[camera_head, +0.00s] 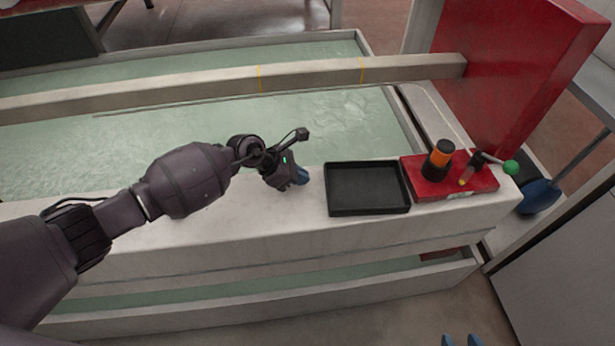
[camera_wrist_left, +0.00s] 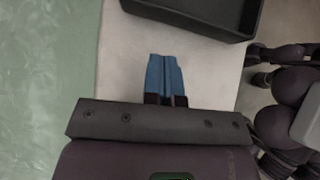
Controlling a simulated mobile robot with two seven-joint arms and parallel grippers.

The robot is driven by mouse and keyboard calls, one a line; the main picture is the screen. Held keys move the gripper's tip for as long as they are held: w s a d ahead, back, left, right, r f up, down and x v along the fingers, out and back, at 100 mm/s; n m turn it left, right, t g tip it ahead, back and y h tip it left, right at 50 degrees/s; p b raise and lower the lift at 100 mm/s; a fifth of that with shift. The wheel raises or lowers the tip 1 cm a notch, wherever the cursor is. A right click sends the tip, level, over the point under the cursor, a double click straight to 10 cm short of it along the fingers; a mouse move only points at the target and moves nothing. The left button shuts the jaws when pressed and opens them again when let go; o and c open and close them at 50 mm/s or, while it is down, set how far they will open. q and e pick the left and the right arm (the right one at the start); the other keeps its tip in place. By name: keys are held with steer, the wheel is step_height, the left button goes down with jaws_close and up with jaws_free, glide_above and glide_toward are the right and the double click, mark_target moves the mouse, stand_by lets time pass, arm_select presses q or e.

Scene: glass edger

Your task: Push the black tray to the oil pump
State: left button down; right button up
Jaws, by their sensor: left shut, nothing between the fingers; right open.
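The black tray (camera_head: 367,211) is shallow, rectangular and empty, and lies flat on the pale ledge of the machine in the head view. In the left wrist view a corner of the tray (camera_wrist_left: 200,30) shows at the top. The oil pump (camera_head: 437,165), a black cylinder with an orange band, stands on a red base right beside the tray's right edge. My left gripper (camera_head: 301,176) is shut and empty, left of the tray with a small gap. Its blue fingers (camera_wrist_left: 163,75) lie together in the left wrist view. My right gripper (camera_head: 461,341) shows only two blue fingertips, apart, at the bottom edge.
The red base (camera_head: 480,183) also carries a lever with a green knob (camera_head: 511,167). Behind the ledge (camera_head: 240,215) lies a basin of greenish water (camera_head: 300,120), crossed by a beam (camera_head: 210,88). A red panel (camera_head: 520,70) stands at the back right.

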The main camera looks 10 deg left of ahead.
arm_select(q)
steer(key=p+v, duration=0.1)
steer(key=v, duration=0.8)
steer(key=shift+a+r+p, duration=0.25)
steer(key=shift+r+p, duration=0.05)
steer(key=shift+p, duration=0.1)
steer(key=shift+s, duration=0.1)
